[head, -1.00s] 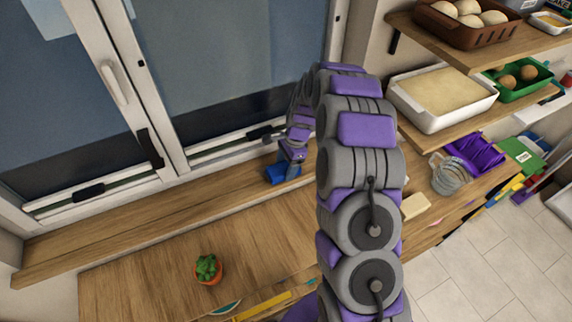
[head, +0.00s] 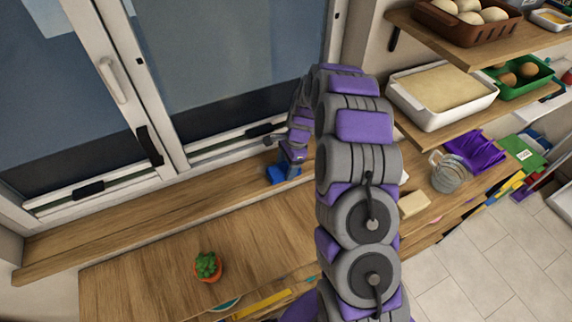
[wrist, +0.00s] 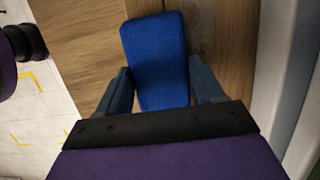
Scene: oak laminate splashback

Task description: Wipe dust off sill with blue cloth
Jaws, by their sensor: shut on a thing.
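The blue cloth (wrist: 157,60) is held between the two fingers of my gripper (wrist: 160,90) in the wrist view. In the head view the blue cloth (head: 283,173) shows low at the wooden sill (head: 130,214), toward its right part under the window. My gripper (head: 291,160) is above the cloth there, and my arm hides the sill's right end. Whether the cloth presses on the sill is hard to tell. Dust is too faint to make out from here.
A small potted cactus (head: 207,267) stands on the wooden counter (head: 140,280) below the sill. The window frame (head: 130,90) with its handle rises behind the sill. On the right are shelves with a white tray (head: 443,90) and a glass jug (head: 447,174).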

